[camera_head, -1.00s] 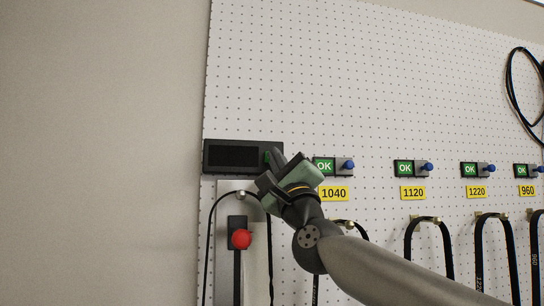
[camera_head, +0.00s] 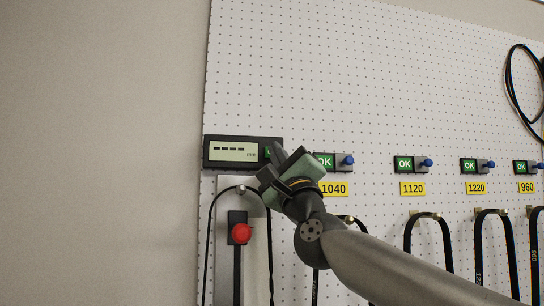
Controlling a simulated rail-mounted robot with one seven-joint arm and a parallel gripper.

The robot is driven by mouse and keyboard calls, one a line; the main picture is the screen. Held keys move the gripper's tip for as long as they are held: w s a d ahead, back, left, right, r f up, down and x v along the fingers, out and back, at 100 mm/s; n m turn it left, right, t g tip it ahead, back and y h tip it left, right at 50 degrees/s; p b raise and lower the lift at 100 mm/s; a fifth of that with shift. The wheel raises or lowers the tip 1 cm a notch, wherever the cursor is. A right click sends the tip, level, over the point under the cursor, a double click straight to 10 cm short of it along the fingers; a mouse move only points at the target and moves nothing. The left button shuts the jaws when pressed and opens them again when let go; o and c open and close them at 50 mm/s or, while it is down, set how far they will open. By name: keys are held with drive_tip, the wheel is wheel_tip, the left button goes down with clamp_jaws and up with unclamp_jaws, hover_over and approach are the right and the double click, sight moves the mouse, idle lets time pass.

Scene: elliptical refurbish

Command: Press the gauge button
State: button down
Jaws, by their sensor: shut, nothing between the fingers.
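The gauge (camera_head: 232,152) is a black box at the upper left of the pegboard. Its pale screen is lit and shows a row of dashes. The green gauge button (camera_head: 268,153) is at the right end of the box, partly hidden by my gripper. My gripper (camera_head: 276,160) is shut and empty, with its fingertips at the right end of the gauge, over or beside the button. I cannot tell whether they touch it.
A red knob (camera_head: 241,233) on a black slider sits below the gauge, with a black belt looped around a peg. To the right are several green OK indicators with blue knobs, yellow number labels such as 1120 (camera_head: 412,188), and hanging belts. The wall at left is bare.

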drive_tip(key=s+d+b, duration=0.1)
drive_tip(key=s+b, duration=0.3)
drive_tip(key=s, duration=0.2)
idle(0.5)
drive_tip(key=shift+d, duration=0.1)
idle(1.1)
